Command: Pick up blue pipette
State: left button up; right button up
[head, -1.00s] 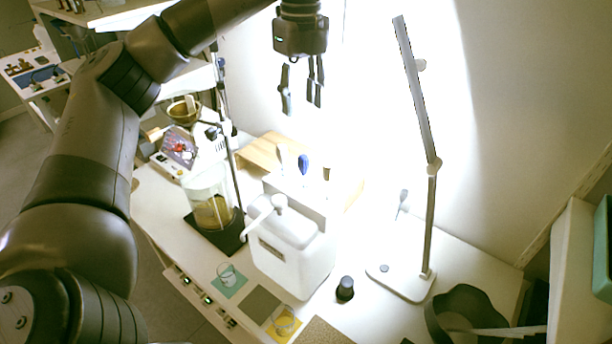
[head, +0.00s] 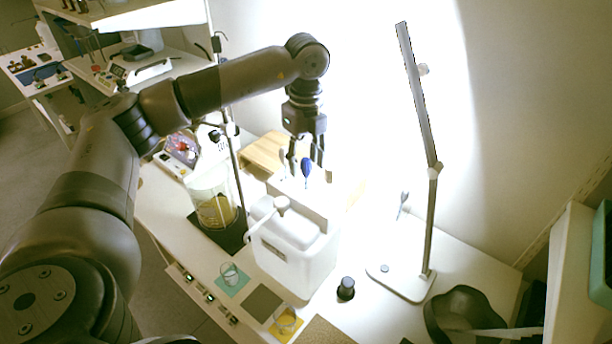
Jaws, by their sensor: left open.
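The blue pipette (head: 306,173) stands bulb up in a pale holder behind the white jug; its lower part is hidden. My left gripper (head: 305,163) points down from above, with one finger on each side of the blue bulb in the picture. Its fingers are apart and it is open. I cannot tell whether a finger touches the bulb. My right gripper is not in view.
A white jug (head: 296,250) stands in front of the holder. A glass beaker (head: 213,203) on a stand is to its left. A desk lamp (head: 431,220) rises at the right, near a black bowl (head: 466,308) and a small dark-capped bottle (head: 346,289).

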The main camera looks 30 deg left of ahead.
pick_arm(q)
jog(key=shift+f, duration=0.2)
jog(key=shift+c, duration=0.6)
jog(key=c, duration=0.6)
jog(key=shift+c, duration=0.2)
